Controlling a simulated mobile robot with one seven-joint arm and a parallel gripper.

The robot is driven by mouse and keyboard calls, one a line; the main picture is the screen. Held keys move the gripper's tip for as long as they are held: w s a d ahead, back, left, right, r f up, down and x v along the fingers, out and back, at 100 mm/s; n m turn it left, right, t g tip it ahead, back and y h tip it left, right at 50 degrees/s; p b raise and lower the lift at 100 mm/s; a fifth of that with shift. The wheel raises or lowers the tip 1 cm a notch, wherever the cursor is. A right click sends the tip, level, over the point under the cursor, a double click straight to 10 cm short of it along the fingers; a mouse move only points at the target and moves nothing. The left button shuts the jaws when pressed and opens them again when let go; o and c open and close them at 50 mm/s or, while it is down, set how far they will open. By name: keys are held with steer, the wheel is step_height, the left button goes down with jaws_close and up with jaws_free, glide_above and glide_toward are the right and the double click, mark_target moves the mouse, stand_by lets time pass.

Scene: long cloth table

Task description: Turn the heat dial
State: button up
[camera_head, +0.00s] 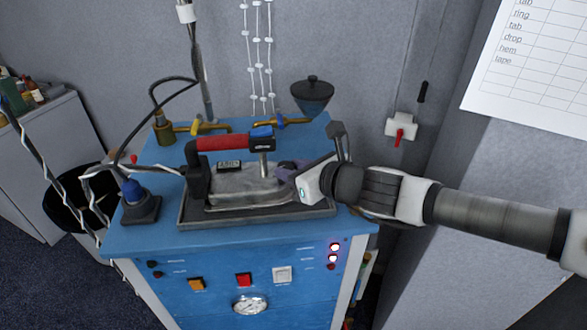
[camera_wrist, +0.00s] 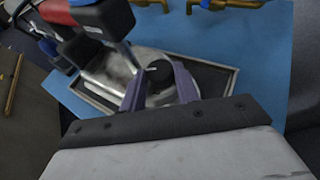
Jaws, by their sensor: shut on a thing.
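A steam iron with a red handle (camera_head: 222,143) and grey metal body (camera_head: 235,185) rests on a dark tray (camera_head: 190,216) on a blue cabinet. My gripper (camera_head: 287,170) reaches in from the right, low over the iron's right part. In the wrist view, its two purple fingers (camera_wrist: 159,78) stand on either side of the round black heat dial (camera_wrist: 158,72) and are shut on it. The dial is hidden behind the fingers in the head view. Its markings cannot be read.
Brass pipes with a yellow valve (camera_head: 196,127) run behind the iron.

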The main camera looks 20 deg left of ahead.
mark_target(291, 164)
steer(key=n+g, duration=0.2)
steer(key=w+n+g+y, duration=0.1)
steer(key=n+g, duration=0.1)
steer(key=shift+d+g, duration=0.1)
steer(key=shift+g, duration=0.3)
steer(key=n+g, duration=0.2)
steer(key=w+n+g, duration=0.1)
steer(key=n+g, duration=0.2)
steer(key=n+g+h+b, duration=0.1)
steer(key=g, duration=0.1)
steer(key=shift+w+a+f+n, duration=0.1)
steer(key=shift+w+a+n, duration=0.1)
steer(key=shift+n, duration=0.1)
steer(key=shift+w+a+n+g+h+b, duration=0.15)
steer(key=shift+n+g+h+b, duration=0.25)
steer(key=shift+n+g+h, duration=0.5)
steer(key=shift+w+a+n+g+h+b, duration=0.1)
steer(key=shift+n+g+h+b, duration=0.35)
steer(key=shift+n+g, duration=0.75)
steer(key=o, duration=1)
steer(key=shift+d+h, duration=0.1)
steer(key=shift+h, duration=0.15)
